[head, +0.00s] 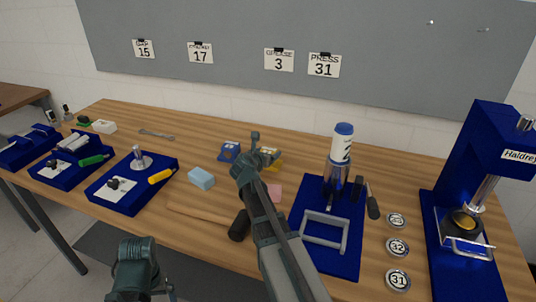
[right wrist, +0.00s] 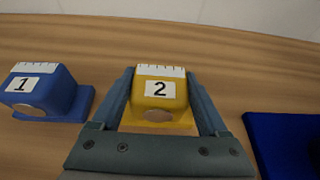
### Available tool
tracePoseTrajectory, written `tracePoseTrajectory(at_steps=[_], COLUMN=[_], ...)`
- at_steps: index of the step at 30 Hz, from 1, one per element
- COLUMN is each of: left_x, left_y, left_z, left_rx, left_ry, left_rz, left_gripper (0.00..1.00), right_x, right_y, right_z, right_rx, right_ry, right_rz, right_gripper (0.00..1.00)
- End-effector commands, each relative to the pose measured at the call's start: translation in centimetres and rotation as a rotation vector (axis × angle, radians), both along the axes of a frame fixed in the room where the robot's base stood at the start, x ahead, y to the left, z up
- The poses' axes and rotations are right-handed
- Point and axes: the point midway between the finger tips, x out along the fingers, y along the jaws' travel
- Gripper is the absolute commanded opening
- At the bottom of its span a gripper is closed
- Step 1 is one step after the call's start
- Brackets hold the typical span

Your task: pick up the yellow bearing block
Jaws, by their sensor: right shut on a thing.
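The yellow bearing block (right wrist: 158,94) carries a label with a 2 and has a white graduated strip along its top. My right gripper (right wrist: 160,100) is shut on it, with one finger along each side, in the right wrist view. In the head view the right gripper (head: 257,152) is at the middle of the table and hides much of the yellow block (head: 275,163). I cannot tell whether the block touches the table. Part of my left arm shows at the bottom of the head view, but its fingers do not show.
A blue bearing block labelled 1 (right wrist: 40,90) stands just left of the yellow one. A light blue foam block (head: 201,178), a pink block (head: 274,192) and a black-headed mallet (head: 239,225) lie nearby. A blue fixture (head: 335,262) and a blue press (head: 490,150) stand to the right.

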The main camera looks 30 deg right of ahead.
Motion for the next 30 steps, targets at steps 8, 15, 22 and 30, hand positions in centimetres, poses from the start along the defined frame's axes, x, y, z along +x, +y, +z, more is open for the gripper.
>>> tracePoseTrajectory(at_steps=[8, 15, 22, 30], left_x=[0.0, 0.0, 0.0, 0.0], left_y=[0.0, 0.0, 0.0, 0.0], left_z=[3.9, 7.5, 9.3, 9.3], left_rx=[0.000, 0.000, 0.000, 0.000], left_ry=[0.000, 0.000, 0.000, 0.000], left_rz=[0.000, 0.000, 0.000, 0.000], left_gripper=[0.99, 0.99, 0.99, 0.83], right_x=[0.0, 0.0, 0.0, 0.0], right_y=[0.0, 0.0, 0.0, 0.0], right_z=[3.9, 7.6, 9.3, 9.3], right_rx=[-0.001, -0.001, -0.001, -0.001], right_ry=[0.000, 0.000, 0.000, 0.000], right_rz=[0.000, 0.000, 0.000, 0.000], right_gripper=[0.00, 0.00, 0.00, 0.00])
